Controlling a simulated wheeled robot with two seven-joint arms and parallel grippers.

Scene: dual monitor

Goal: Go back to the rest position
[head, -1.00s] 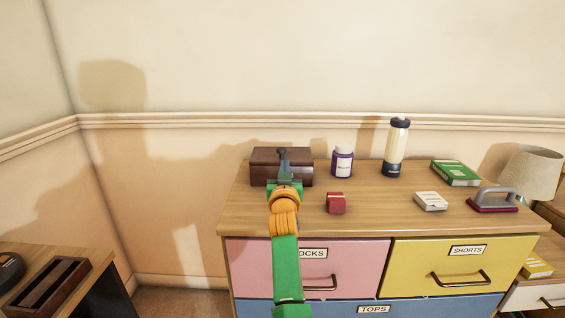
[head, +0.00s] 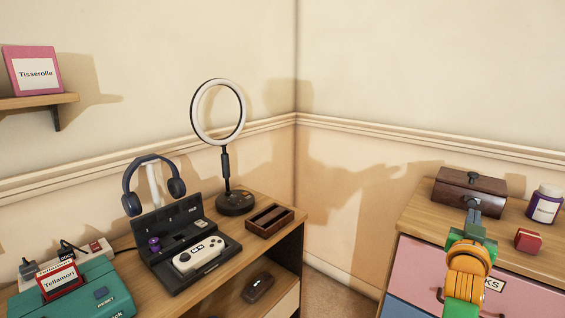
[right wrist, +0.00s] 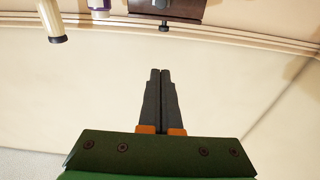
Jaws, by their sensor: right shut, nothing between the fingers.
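My right gripper (head: 473,212) is at the lower right of the head view, on the end of my green and orange arm, in front of a dark wooden box (head: 452,187) on the dresser. In the right wrist view its two dark fingers (right wrist: 160,72) are together with nothing between them. The box shows upside down at the top of that view (right wrist: 170,10), apart from the fingertips. My left gripper does not show.
The dresser (head: 417,209) also bears a red box (head: 528,241) and a purple jar (head: 545,205). A desk (head: 283,232) at left holds a ring light (head: 237,202), headphones (head: 131,203), a game console case (head: 160,262) and a teal machine (head: 100,295). A gap separates desk and dresser.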

